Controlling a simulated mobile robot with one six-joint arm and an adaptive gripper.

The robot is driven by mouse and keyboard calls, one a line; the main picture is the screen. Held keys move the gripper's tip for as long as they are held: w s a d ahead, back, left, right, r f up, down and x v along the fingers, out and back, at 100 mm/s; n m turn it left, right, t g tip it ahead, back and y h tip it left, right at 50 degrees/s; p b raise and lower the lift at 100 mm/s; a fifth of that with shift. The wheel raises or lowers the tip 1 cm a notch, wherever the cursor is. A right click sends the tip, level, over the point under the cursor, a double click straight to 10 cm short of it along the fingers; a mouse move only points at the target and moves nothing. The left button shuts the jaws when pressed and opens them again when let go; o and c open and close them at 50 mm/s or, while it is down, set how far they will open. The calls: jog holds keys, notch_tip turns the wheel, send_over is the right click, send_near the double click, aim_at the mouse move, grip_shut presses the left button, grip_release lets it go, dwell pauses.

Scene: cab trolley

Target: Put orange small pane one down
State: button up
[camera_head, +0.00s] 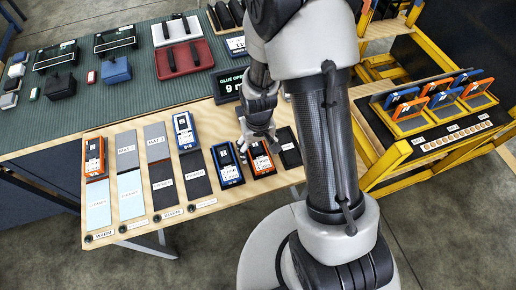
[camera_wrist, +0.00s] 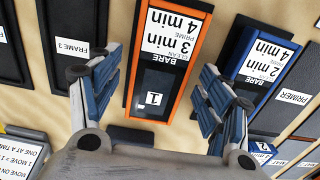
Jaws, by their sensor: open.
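An orange-framed small pane (camera_wrist: 153,98) marked "1" lies between my fingers in the wrist view, with its white time label facing up. In the head view this orange pane (camera_head: 262,160) lies on the wooden table, just right of a blue-framed pane (camera_head: 228,165). My gripper (camera_head: 259,133) is over its far end, and the wrist partly covers that end. My gripper (camera_wrist: 158,98) is open, with one finger on each side of the pane. Gaps show between both fingers and the frame. I cannot tell how high the fingertips are above the table.
The blue pane (camera_wrist: 262,62) is close beside my right finger. A dark "FRAME 3" plate (camera_wrist: 68,40) is on the left. Another orange pane (camera_head: 94,158) is at the table's left. A yellow rack (camera_head: 430,105) with several orange and blue panes stands at right.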

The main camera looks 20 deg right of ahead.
notch_tip(320, 180, up, 12)
jog(key=p, duration=0.4)
notch_tip(320, 180, up, 14)
jog(key=t, duration=0.2)
send_over(258, 152)
jog(key=s, duration=0.4)
jog(key=s+r+t, duration=0.2)
jog(key=s+r, duration=0.6)
jog(key=s, duration=0.3)
jog(key=shift+r+t, duration=0.3)
jog(key=shift+r, duration=0.1)
